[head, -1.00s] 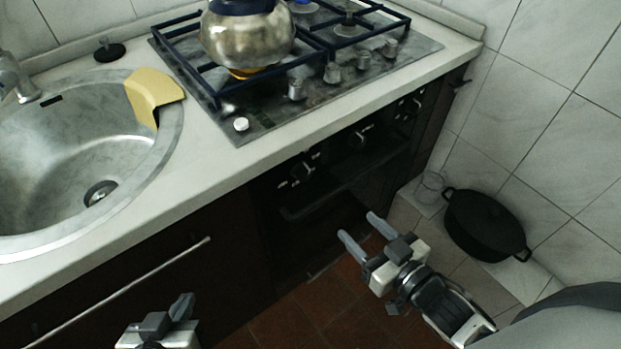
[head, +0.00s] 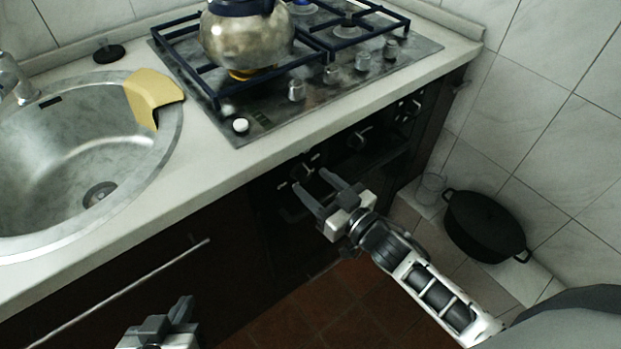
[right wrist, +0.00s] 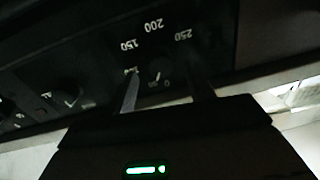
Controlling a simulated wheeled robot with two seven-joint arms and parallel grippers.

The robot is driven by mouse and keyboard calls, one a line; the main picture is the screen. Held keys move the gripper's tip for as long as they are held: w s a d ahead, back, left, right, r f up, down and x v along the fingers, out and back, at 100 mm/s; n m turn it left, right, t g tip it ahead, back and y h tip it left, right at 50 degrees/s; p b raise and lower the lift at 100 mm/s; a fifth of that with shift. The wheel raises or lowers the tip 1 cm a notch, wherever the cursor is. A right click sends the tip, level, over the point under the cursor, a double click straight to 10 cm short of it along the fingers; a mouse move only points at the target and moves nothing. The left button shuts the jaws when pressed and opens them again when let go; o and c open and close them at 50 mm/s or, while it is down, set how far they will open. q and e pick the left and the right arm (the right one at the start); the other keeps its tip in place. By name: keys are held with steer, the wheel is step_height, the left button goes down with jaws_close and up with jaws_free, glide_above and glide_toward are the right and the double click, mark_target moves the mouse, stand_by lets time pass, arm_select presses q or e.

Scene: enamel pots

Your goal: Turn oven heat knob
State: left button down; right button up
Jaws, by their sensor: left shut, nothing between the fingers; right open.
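The oven heat knob (right wrist: 160,70) shows in the right wrist view as a dark dial ringed by white numbers such as 150, 200 and 250. In the head view, the nearest knob (head: 303,168) on the dark oven front sits just beyond my right fingertips. My right gripper (head: 311,182) is open, its two fingers pointing at the panel. In the right wrist view, the fingers of my right gripper (right wrist: 166,82) appear on either side of the dial; contact cannot be told. My left gripper (head: 183,306) is shut and empty at the bottom, away from the oven.
The oven handle (head: 292,214) lies below the knobs. The counter edge overhangs above. A kettle (head: 245,40) stands on the gas hob (head: 270,119). A black pot (head: 485,226) stands at the right wall.

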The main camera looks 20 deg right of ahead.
mark_target(300, 172)
steer(key=shift+x, duration=1.15)
steer(key=c, duration=1)
steer(key=shift+n, duration=0.4)
steer(key=shift+r+n+p, duration=0.1)
steer(key=shift+n+p, duration=0.35)
steer(key=shift+n, duration=2.05)
